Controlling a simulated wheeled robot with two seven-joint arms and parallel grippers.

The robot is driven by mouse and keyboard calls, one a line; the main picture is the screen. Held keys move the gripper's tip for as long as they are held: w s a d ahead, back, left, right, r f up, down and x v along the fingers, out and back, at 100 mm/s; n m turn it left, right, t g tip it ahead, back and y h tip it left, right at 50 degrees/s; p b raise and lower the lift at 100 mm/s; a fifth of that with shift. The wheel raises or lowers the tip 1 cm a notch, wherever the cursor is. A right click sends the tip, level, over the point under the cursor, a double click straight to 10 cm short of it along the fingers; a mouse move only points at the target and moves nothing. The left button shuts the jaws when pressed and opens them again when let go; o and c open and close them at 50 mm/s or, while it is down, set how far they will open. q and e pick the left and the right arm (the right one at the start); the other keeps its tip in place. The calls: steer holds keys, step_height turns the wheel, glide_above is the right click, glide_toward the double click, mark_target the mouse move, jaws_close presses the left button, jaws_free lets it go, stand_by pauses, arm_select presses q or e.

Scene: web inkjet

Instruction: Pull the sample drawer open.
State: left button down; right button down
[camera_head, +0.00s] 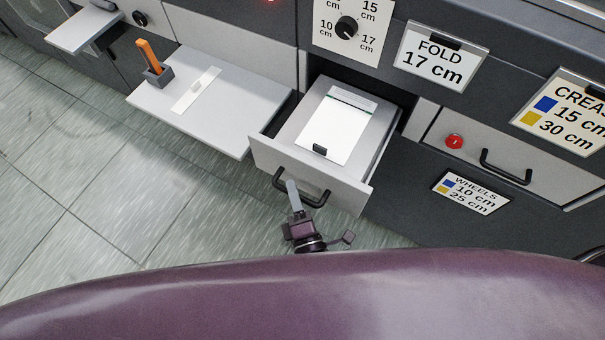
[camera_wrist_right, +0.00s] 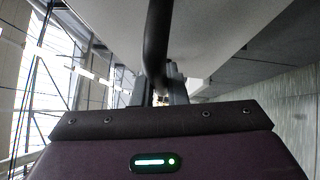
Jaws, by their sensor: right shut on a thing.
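The sample drawer (camera_head: 262,152) stands pulled out from the dark machine front in the head view. A white sheet with a small black clip (camera_head: 335,122) lies inside it. Its black bar handle (camera_head: 318,199) is on the front panel. My right gripper (camera_head: 293,190) is at the left part of this handle, shut on it. In the right wrist view the handle (camera_wrist_right: 157,45) runs down between the fingers of my right gripper (camera_wrist_right: 160,92), below the pale drawer front. My left gripper is not in view.
A grey shelf (camera_head: 225,105) with an orange tool in a holder (camera_head: 151,57) juts out left of the drawer. A closed drawer with a black handle (camera_head: 505,167) and a red button (camera_head: 454,141) is at the right. Tiled floor (camera_head: 100,190) lies open at the left.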

steer(key=shift+s+a, duration=0.3)
steer(key=shift+s, duration=0.15)
steer(key=c, duration=1.5)
jaws_free()
steer(key=shift+o, duration=0.2)
steer(key=b+v, duration=0.2)
steer(key=v, duration=0.5)
steer(key=shift+s, duration=0.35)
steer(key=shift+d, duration=0.1)
